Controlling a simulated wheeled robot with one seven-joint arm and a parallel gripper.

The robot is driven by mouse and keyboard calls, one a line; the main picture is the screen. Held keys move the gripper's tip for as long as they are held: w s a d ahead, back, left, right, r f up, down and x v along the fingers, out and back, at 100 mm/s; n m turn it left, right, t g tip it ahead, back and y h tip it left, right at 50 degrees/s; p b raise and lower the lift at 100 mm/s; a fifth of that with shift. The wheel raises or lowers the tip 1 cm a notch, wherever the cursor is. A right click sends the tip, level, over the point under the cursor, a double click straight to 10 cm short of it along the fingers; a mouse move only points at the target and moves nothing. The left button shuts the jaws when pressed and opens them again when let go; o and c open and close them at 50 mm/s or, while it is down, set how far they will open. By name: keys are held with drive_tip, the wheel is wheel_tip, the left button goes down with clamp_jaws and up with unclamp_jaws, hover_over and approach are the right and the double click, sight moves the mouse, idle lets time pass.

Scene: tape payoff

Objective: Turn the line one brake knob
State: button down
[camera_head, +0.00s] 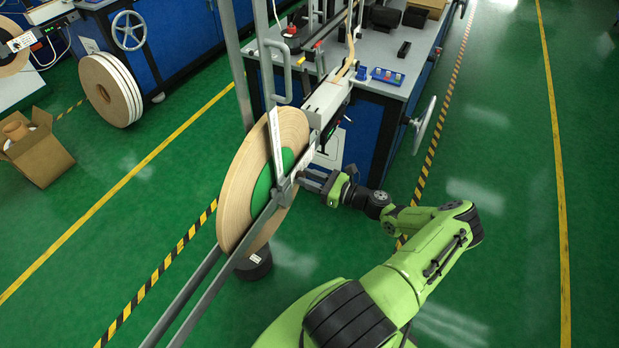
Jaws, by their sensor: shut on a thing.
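A large tan tape reel (241,190) with a green centre (263,187) stands upright on the payoff frame (225,262), left of my arm. My gripper (304,180) reaches in from the right to the frame bar at the reel's hub. Its jaws are shut on the brake knob there. The knob is small and mostly hidden by the fingers, so its turn angle cannot be told.
A blue machine with a grey top (372,72) stands behind my gripper, with a handwheel (424,124) on its right side. A white-edged reel (108,90) and a cardboard box (38,150) stand at left. The green floor at right is clear.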

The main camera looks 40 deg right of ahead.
drive_tip(key=shift+m, duration=0.8)
drive_tip(key=c, duration=0.8)
unclamp_jaws()
drive_tip(key=shift+c, duration=0.2)
drive_tip(key=v, duration=1.5)
drive_tip(key=shift+s, duration=0.4)
drive_tip(key=shift+d, duration=0.15)
